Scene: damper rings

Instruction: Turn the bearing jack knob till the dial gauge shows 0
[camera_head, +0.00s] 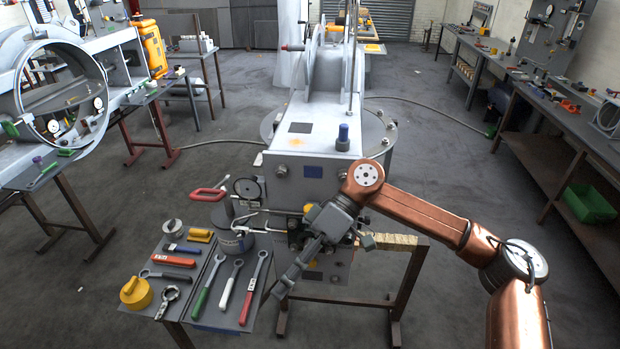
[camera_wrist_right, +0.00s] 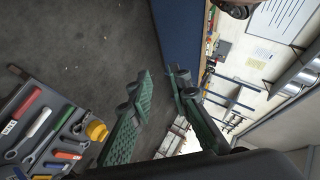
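The grey machine housing (camera_head: 312,165) stands in the middle of the head view. A small round dial gauge (camera_head: 247,188) sits at its left side; its reading is too small to tell. A blue-capped knob (camera_head: 343,132) stands upright on the housing's top, and a yellow part (camera_head: 312,208) shows at its front beside my gripper. I cannot tell which part is the bearing jack knob. My right gripper (camera_head: 283,287) hangs in front of the housing, pointing down left. In the right wrist view its green fingers (camera_wrist_right: 157,85) are apart with nothing between them. My left gripper is not in view.
A large ring (camera_head: 60,95) stands far left.

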